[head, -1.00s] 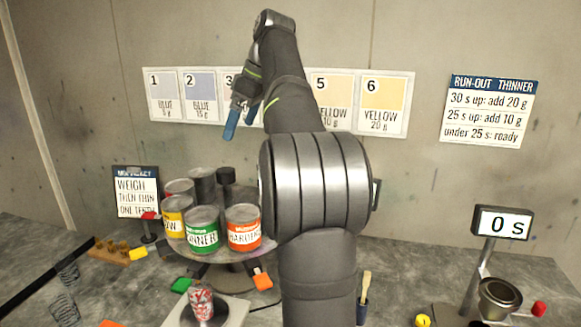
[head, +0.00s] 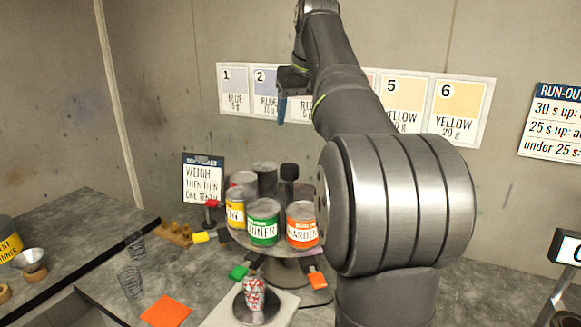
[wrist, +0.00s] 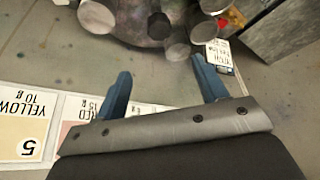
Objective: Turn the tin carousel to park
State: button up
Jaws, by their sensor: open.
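The tin carousel (head: 247,241) is a round grey turntable on the bench, left of my arm in the head view. It bears a yellow tin (head: 235,213), a green thinner tin (head: 263,222), an orange hardener tin (head: 302,225) and darker tins behind. Coloured tabs stick out around it: red (head: 211,203), yellow (head: 200,237), green (head: 238,272) and orange (head: 317,280). My gripper (head: 293,110) is raised above and behind the tins, near the wall cards, open and empty. In the wrist view its blue fingers (wrist: 162,88) are spread, with tin tops (wrist: 155,25) beyond them.
A patterned cup (head: 254,293) stands on a scale in front of the carousel. An instruction board (head: 203,180) stands behind it at left. Wire-like holders (head: 130,282), an orange square (head: 166,311) and a funnel (head: 30,262) are further left. Numbered colour cards (head: 461,108) line the wall.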

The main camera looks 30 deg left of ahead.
aim_at(289, 166)
jog(key=x, duration=1.7)
jog(key=shift+w+a+f, duration=0.1)
jog(key=shift+w+f, duration=0.05)
jog(key=c, duration=1.4)
